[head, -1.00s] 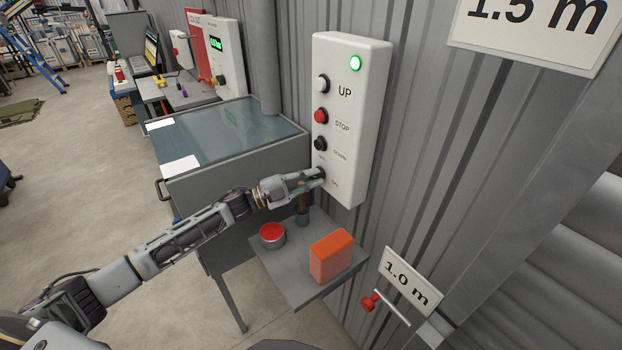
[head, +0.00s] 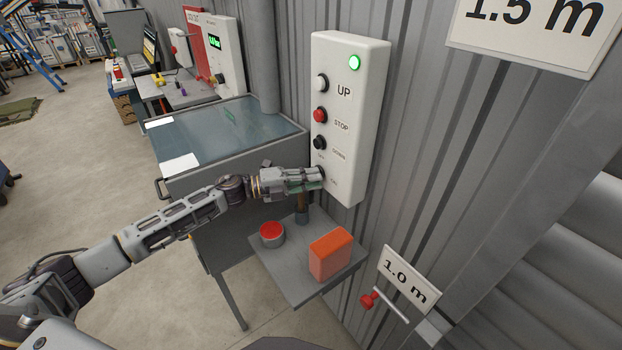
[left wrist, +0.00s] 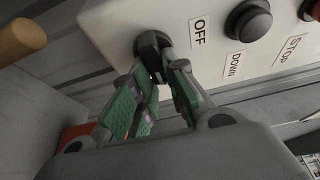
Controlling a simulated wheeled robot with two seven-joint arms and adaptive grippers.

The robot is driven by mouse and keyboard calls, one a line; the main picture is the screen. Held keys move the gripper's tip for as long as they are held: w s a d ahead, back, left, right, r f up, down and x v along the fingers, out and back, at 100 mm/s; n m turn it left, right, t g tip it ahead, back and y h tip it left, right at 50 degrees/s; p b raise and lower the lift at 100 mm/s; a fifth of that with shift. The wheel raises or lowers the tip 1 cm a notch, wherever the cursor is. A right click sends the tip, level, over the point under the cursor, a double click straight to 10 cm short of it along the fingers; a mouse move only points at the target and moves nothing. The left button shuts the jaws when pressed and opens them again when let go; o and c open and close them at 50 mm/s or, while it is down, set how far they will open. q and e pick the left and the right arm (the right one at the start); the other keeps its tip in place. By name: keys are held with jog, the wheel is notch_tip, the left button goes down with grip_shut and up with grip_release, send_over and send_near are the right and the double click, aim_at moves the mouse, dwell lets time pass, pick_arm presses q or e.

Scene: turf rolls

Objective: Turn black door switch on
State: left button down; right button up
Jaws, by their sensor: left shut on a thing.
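The white control box (head: 345,120) is fixed to the corrugated wall. It has a lit green lamp, a white UP button, a red STOP button and a black DOWN button. The black door switch (left wrist: 152,45) is the lowest control, mostly covered by my gripper in the head view. An OFF label (left wrist: 199,31) sits beside it in the left wrist view. My left gripper (head: 318,178) is at the switch, shut on its black knob; in the left wrist view the fingertips (left wrist: 163,68) flank it. My right gripper is not in view.
A grey cabinet (head: 235,135) stands to the left. A red-handled valve (head: 370,299) is lower right.

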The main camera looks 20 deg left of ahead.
pick_arm(q)
jog(key=shift+f, duration=0.1)
jog(key=c, duration=1.4)
grip_release()
jog(key=shift+c, duration=0.2)
jog(key=v, duration=0.7)
jog(key=shift+a, duration=0.25)
jog(key=shift+s, duration=0.1)
